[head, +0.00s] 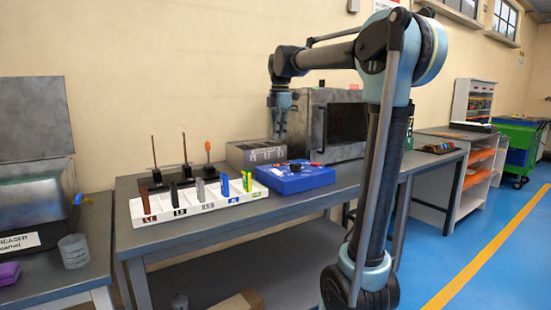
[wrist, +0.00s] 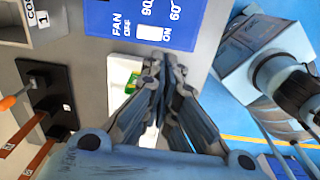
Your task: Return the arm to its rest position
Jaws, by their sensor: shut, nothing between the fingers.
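My arm (head: 375,190) rises on the right of the head view, bends at the top, and reaches left over the bench. My gripper (head: 279,136) hangs pointing down in front of the grey oven's left side, above the small grey box and the blue panel box. In the wrist view my gripper (wrist: 162,62) has its fingertips together with nothing between them. The fingers hide part of the white tray and a green item (wrist: 132,82) below.
The bench (head: 225,222) carries a white slotted tray (head: 155,220) with several coloured pieces, a black stand (head: 153,183) with upright rods, a blue panel box (head: 300,180), a grey box (head: 254,154) and an open oven (head: 318,125). Blue floor (head: 425,270) lies open at right.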

